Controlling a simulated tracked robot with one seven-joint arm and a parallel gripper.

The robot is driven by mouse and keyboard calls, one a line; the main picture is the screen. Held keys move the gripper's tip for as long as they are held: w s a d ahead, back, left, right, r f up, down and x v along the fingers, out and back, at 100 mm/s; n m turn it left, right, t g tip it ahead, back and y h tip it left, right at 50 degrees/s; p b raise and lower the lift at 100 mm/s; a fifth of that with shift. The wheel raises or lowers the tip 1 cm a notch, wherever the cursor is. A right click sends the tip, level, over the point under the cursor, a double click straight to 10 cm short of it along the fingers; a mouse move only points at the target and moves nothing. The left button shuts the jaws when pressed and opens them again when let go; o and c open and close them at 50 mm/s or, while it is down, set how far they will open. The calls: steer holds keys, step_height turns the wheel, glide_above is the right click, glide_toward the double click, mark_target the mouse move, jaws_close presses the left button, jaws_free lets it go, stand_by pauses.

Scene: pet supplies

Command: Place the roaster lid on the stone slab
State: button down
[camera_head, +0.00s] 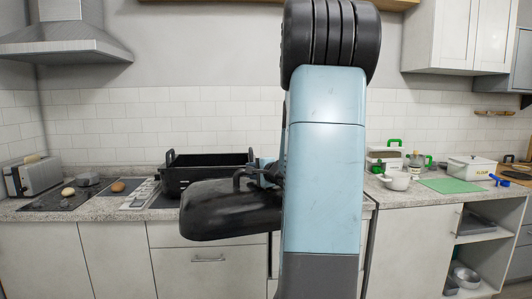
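The roaster lid (228,212) is a dark, glossy, oval cover, seen tilted in front of the counter's front edge. My gripper (258,178) is at the handle on the lid's upper right side and appears shut on it, holding the lid up. My light-blue arm link hides part of the gripper. The black roaster pan (207,163) with upright end handles stands on the counter behind the lid, which covers its lower front. I cannot tell for sure which surface is the stone slab; a dark flat slab (40,203) lies on the counter at left.
A toaster (35,175) stands at the far left. A roll (68,192), a brown round item (118,186) and a grey patterned board (138,194) lie nearby. Right of my arm are a white pot (396,181), a green mat (451,185) and a white lidded box (471,168).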

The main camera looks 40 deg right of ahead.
steer(key=w+a+f+n+y, duration=0.2)
steer(key=a+f, duration=0.7)
steer(key=f, duration=0.3)
steer(key=w+a+f+n+g+y, duration=0.1)
steer(key=w+a+f+y, duration=0.2)
steer(key=a+f, duration=0.7)
steer(key=w+a+f+n+y, duration=0.2)
steer(key=a+f, duration=0.7)
steer(key=f, duration=0.6)
steer(key=shift+w+a+f+n+g+y, duration=0.3)
steer(key=shift+w+a+f, duration=0.05)
steer(key=shift+a, duration=0.05)
